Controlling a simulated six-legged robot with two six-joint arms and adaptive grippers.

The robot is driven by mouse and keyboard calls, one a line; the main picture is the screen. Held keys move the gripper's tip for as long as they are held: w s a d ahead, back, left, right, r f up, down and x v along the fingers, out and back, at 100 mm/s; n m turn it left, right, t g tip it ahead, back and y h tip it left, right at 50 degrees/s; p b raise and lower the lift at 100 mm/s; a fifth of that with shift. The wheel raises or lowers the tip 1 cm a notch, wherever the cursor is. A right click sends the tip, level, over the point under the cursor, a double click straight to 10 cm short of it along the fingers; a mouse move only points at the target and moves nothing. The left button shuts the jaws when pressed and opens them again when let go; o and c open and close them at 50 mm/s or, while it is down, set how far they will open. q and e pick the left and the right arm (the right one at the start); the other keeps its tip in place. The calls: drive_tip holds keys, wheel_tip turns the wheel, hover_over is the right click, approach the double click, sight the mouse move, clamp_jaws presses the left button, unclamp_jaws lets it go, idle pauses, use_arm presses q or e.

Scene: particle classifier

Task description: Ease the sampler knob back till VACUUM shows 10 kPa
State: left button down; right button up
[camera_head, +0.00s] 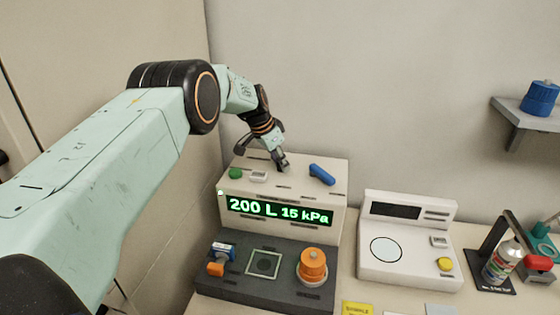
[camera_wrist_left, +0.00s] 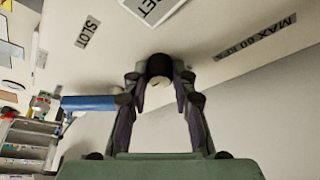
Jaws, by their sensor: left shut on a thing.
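The sampler (camera_head: 335,205) is a pale console with a dark lower deck. Its green lit display (camera_head: 279,211) reads 200 L and 15 kPa. My left gripper (camera_head: 281,164) is at the console's top, between the green button and the blue lever. In the left wrist view the two fingers of my left gripper (camera_wrist_left: 160,92) are closed around a small dark round knob (camera_wrist_left: 160,66). My right gripper is in no view.
A blue lever (camera_head: 322,174) and a green button (camera_head: 235,173) flank the gripper. An orange knob (camera_head: 312,264) stands on the lower deck. A white scale-like device (camera_head: 408,240) stands to the right, with a spray can (camera_head: 501,262) beyond. A wall closes the back.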

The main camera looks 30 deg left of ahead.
use_arm(q)
drive_tip(key=shift+w+r, duration=0.1)
drive_tip(key=shift+r, duration=0.15)
drive_tip(key=shift+r+n+t+y+p, duration=0.1)
drive_tip(key=shift+n+t+y+p, duration=0.3)
drive_tip(key=shift+n, duration=0.7)
drive_tip(key=n+p, duration=0.1)
drive_tip(key=n, duration=0.1)
drive_tip(key=n+y+p, duration=0.1)
drive_tip(key=n, duration=0.1)
drive_tip(key=shift+d+y, duration=0.15)
drive_tip(key=shift+y, duration=0.15)
drive_tip(key=shift+w+n+y, duration=0.1)
drive_tip(key=shift+n+y, duration=0.5)
drive_tip(key=shift+n, duration=1)
drive_tip(key=c, duration=1.5)
unclamp_jaws()
drive_tip(key=o, duration=0.4)
drive_tip(key=shift+s+d, duration=0.1)
drive_tip(key=shift+s, duration=0.15)
